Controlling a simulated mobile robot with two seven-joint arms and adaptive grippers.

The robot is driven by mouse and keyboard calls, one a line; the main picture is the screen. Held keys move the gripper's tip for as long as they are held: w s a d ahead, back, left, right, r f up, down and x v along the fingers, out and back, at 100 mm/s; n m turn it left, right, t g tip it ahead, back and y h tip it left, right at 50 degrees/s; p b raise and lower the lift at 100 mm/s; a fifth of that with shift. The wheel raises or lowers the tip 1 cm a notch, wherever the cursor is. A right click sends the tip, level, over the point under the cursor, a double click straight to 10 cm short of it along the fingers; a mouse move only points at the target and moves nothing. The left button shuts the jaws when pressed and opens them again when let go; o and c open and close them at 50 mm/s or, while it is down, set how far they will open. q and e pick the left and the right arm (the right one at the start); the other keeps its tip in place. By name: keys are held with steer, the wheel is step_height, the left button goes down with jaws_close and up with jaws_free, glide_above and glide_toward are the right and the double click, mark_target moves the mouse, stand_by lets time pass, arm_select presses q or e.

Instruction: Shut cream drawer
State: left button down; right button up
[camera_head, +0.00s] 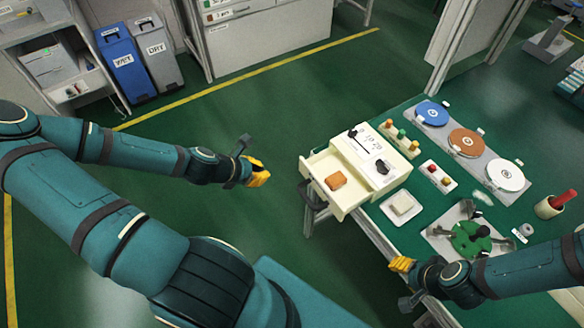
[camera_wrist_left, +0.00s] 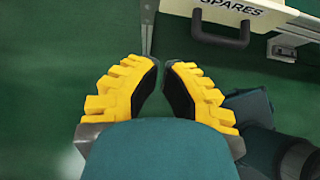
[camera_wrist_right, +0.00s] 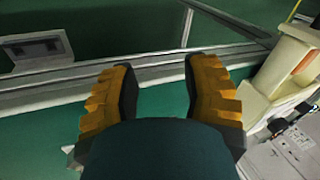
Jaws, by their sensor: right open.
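The cream drawer (camera_head: 345,199) is pulled out of a small cream cabinet (camera_head: 372,150) on the green bench, with an orange-brown block (camera_head: 335,180) inside. Its dark handle (camera_head: 311,196) faces my left gripper. In the left wrist view, the drawer front (camera_wrist_left: 232,10) reads SPARES, with its black handle (camera_wrist_left: 222,37) at upper right. My left gripper (camera_head: 262,172) is off the bench, left of the drawer and apart from it; its fingertips (camera_wrist_left: 161,66) nearly meet, holding nothing visible. My right gripper (camera_head: 396,265) is open and empty at the bench's front edge; it also shows in the right wrist view (camera_wrist_right: 158,66).
A fixture with a green disc (camera_head: 470,238) stands near my right arm. Colored pegs (camera_head: 401,133) and round discs (camera_head: 467,142) sit farther back. The floor left of the drawer is clear.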

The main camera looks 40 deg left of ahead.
mark_target(322, 153)
arm_select(q)
steer(key=shift+w+d+r+b+x, duration=0.25)
steer(key=shift+b+x, duration=0.35)
steer(key=shift+x, duration=1.5)
steer(key=shift+w+d+r+b+x, duration=0.1)
steer(key=shift+w+r+b+x, duration=0.35)
steer(key=shift+x, duration=1.65)
steer(key=shift+w+d+r+b+x, duration=0.2)
steer(key=shift+b+x, duration=0.5)
steer(key=shift+x, duration=1.4)
steer(key=shift+a+r, duration=0.1)
steer(key=shift+a, duration=0.05)
arm_select(e)
steer(key=f, duration=0.1)
steer(key=s+f, duration=0.1)
steer(key=f, duration=0.1)
steer(key=shift+s+a+f, duration=0.1)
steer(key=shift+a+f, duration=0.05)
steer(key=shift+f, duration=0.15)
arm_select(q)
steer(key=w+d, duration=0.1)
steer(key=w, duration=0.2)
steer(key=w+d, duration=0.2)
steer(key=w, duration=0.2)
steer(key=w+d, duration=0.1)
steer(key=w, duration=0.2)
steer(key=shift+w+d+p, duration=0.15)
steer(key=shift+p, duration=0.15)
arm_select(e)
steer(key=shift+r, duration=0.35)
